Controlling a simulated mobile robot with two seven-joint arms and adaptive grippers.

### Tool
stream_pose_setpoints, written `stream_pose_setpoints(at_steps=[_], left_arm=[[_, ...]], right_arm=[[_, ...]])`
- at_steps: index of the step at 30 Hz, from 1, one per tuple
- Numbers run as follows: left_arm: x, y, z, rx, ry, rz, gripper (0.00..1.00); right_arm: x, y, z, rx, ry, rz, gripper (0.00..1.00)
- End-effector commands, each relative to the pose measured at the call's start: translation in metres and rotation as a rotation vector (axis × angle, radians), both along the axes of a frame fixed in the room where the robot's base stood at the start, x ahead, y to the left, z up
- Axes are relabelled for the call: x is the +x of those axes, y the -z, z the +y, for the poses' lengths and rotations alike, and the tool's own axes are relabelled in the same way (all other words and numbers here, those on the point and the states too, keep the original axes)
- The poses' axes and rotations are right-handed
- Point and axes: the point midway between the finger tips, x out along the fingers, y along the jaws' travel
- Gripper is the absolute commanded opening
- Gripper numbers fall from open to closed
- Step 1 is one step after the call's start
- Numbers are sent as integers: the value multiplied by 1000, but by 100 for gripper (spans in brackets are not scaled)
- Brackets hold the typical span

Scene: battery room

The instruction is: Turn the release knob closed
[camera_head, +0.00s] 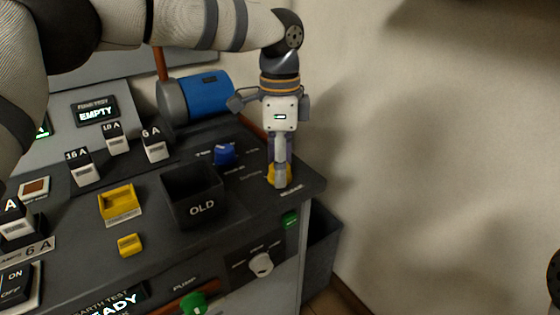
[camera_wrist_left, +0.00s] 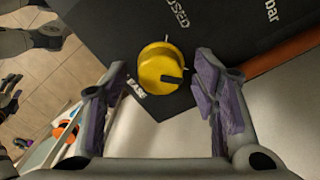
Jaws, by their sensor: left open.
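The release knob is round and yellow, and shows in the left wrist view (camera_wrist_left: 158,62) on the dark panel, with a dark pointer mark towards its lower right. White tick lines and partly cut-off lettering stand around it, "OSED" above and "ASE" at lower left. In the head view the knob (camera_head: 270,173) is mostly hidden behind my left gripper (camera_head: 280,180), which points down over it near the panel's right end. In the wrist view my left gripper (camera_wrist_left: 164,100) is open, its purple-padded fingers apart on either side below the knob. I cannot tell whether they touch it.
A blue knob (camera_head: 225,153) and a black "OLD" bin (camera_head: 192,207) stand left of the gripper. A blue cylinder (camera_head: 207,92) stands behind. Several fuse blocks and a yellow holder (camera_head: 119,203) are further left. A bare wall (camera_head: 430,140) is at right.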

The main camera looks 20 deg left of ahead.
Motion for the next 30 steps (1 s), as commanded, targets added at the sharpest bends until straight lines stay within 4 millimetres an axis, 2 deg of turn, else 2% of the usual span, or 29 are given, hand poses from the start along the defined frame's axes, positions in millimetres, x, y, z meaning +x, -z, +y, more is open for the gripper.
stream_pose_setpoints(at_steps=[6, 8, 12, 13, 23, 30], left_arm=[[0, 1, 0, 0, 0, 0, 54], [0, 1, 0, 0, 0, 0, 43], [0, 1, 0, 0, 0, 0, 11], [0, 1, 0, 0, 0, 1, 6], [0, -1, 1, 1, -37, -1, 6], [0, -4, 1, 2, -179, -7, 6]], right_arm=[[0, 0, 0, 0, 0, -1, 54], [0, 0, 0, 0, 0, -1, 54], [0, 0, 0, 0, 0, -1, 54], [0, 0, 0, 0, 0, -1, 54], [3, -3, 0, 0, 0, -11, 54], [14, -14, 0, 0, 1, -49, 54]])
